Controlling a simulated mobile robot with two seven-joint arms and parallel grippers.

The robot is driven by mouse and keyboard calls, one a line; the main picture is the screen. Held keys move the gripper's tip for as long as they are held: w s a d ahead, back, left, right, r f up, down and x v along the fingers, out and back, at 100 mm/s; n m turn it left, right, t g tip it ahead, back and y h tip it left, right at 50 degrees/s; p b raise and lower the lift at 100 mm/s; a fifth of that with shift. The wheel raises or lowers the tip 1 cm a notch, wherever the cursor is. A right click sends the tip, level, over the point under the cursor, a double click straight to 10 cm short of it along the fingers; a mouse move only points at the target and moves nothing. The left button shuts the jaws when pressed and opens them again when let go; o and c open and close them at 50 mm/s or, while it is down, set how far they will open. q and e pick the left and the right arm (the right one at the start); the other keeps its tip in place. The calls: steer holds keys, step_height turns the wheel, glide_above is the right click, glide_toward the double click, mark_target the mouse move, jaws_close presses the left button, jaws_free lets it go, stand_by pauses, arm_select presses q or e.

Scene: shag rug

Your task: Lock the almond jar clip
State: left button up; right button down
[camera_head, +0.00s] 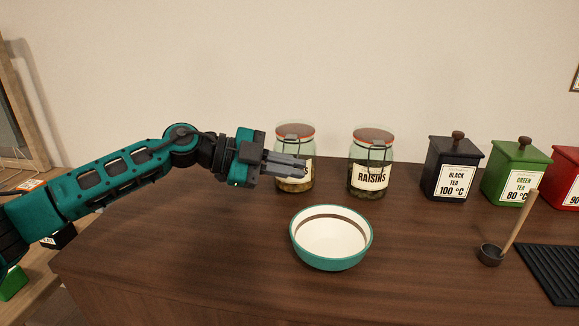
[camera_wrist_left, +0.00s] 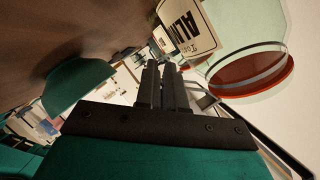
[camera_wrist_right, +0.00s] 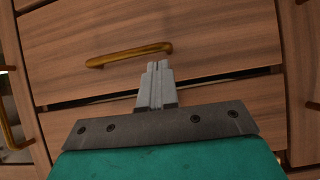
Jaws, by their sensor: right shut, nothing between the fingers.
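The almond jar (camera_head: 294,184) is a glass jar with a red-rimmed lid and a wire clip at its front, standing at the back of the counter. Its label is partly hidden by my left gripper (camera_head: 303,165), which points right in front of it. In the left wrist view the almond jar (camera_wrist_left: 262,74) lies to the right of the left gripper (camera_wrist_left: 163,68), with dark clip wire beside the fingers. The left fingers are slightly parted, with nothing seen between them. Whether they touch the clip I cannot tell. My right gripper (camera_wrist_right: 158,66) is shut and empty before a drawer.
A raisins jar (camera_head: 369,180) stands right of the almond jar. A teal-rimmed bowl (camera_head: 332,258) sits in front. Tea boxes, including a black one (camera_head: 453,170), a scoop (camera_head: 490,256) and a black mat (camera_head: 556,275) are at right. The drawer handle (camera_wrist_right: 128,55) is near my right gripper.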

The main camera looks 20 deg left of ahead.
arm_select(q)
jaws_close()
steer(key=shift+w+a+f+m+t, duration=0.1)
steer(key=shift+w+f+m+t, duration=0.15)
steer(key=shift+m, duration=0.3)
steer(key=shift+w+f+m+t, duration=0.1)
steer(key=shift+m+t, duration=0.25)
steer(key=shift+m, duration=0.2)
steer(key=o, duration=0.5)
jaws_free()
steer(key=shift+r, duration=0.1)
